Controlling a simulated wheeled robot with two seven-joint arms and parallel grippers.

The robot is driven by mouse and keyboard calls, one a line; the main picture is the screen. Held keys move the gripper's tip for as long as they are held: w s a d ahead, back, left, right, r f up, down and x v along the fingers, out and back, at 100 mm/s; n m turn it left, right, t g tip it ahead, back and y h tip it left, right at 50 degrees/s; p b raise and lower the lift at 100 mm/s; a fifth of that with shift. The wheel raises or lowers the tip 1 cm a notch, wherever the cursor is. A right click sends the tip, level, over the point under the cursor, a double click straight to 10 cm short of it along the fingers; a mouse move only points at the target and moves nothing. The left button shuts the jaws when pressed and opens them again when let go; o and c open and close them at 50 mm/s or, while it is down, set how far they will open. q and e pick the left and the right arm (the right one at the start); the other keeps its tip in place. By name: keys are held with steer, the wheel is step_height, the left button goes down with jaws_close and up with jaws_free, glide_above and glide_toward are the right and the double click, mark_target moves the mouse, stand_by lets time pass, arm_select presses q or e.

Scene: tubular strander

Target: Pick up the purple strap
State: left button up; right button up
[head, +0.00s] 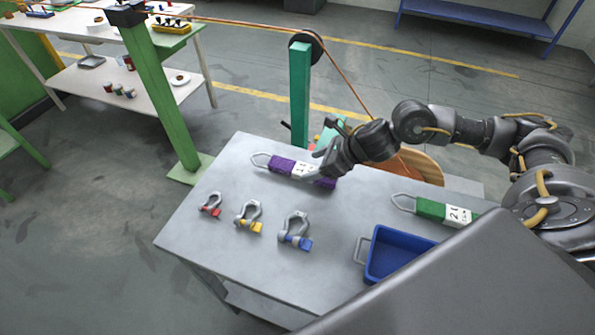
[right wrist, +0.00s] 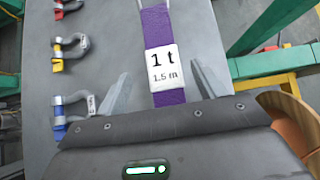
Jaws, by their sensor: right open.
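The purple strap (head: 284,166) lies flat near the back edge of the grey table, with a pale loop at its left end and a white label. In the right wrist view the purple strap (right wrist: 156,26) runs between my fingers, its label reading "1 t 1.5 m". My right gripper (head: 325,160) is over the right part of the strap and hides some of it. In the right wrist view its two fingers (right wrist: 160,92) stand apart on either side of the strap, and I cannot tell whether they touch it. My left gripper is not in view.
Three shackles with red (head: 210,205), yellow (head: 248,217) and blue (head: 295,231) pins stand on the table (head: 200,245). A green strap (head: 431,208) and a blue tray (head: 385,262) are at the right. A green post (head: 299,95) and wooden reel (head: 425,163) stand behind.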

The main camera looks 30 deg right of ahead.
mark_target(303, 168)
steer(key=x, duration=0.2)
steer(key=p+x, duration=0.1)
steer(key=shift+w+f, duration=0.3)
steer(key=shift+f, duration=0.1)
steer(key=shift+w+a+f, duration=0.15)
steer(key=shift+f, duration=0.1)
steer(key=c, duration=1.4)
steer(key=shift+r, duration=0.1)
